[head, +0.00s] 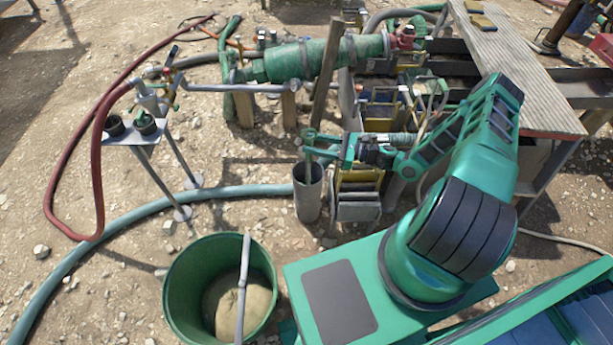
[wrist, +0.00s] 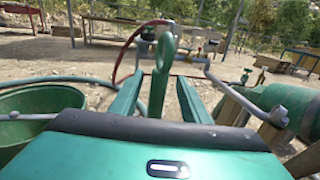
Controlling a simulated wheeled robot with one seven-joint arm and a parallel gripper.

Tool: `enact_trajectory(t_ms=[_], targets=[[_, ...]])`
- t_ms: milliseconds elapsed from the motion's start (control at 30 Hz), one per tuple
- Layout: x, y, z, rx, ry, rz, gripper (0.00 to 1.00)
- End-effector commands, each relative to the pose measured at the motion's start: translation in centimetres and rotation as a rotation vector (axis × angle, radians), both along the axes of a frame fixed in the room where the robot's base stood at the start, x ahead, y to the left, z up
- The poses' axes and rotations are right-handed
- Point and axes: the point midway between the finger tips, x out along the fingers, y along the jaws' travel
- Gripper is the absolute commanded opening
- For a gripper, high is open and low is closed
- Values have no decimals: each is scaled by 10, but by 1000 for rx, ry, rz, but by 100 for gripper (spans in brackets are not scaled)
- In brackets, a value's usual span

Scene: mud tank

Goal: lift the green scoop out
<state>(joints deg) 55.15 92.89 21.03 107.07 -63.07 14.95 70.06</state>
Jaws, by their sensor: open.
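The green scoop shows as an upright handle with a ring at its top (wrist: 162,72) in the wrist view. In the head view its handle (head: 309,146) rises from a grey upright cylinder (head: 308,192); its lower part is hidden inside. My gripper (head: 322,142) is level with the upper handle, above the cylinder's mouth. In the wrist view my gripper (wrist: 157,97) is open, with one finger on each side of the handle. A gap shows on the right side; I cannot tell whether the left finger touches.
A green bucket (head: 180,290) with a grey bar across it stands at the front left. A yellow-and-grey box frame (head: 357,195) stands close right of the cylinder. A large green horizontal tank (head: 310,58) lies behind. A blue hose (head: 130,218) crosses the gravel.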

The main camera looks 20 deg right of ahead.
Motion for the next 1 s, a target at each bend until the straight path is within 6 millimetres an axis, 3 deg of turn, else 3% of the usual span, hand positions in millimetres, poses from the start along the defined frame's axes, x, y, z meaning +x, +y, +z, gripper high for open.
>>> enact_trajectory(t_ms=[267, 533, 800, 967, 1000], targets=[[11, 17, 0, -1, 1, 2, 42], [30, 47, 1, -1, 1, 2, 42], [33, 50, 1, -2, 1, -1, 42], [33, 50, 1, -2, 1, 0, 4], [33, 50, 1, -1, 1, 0, 0]])
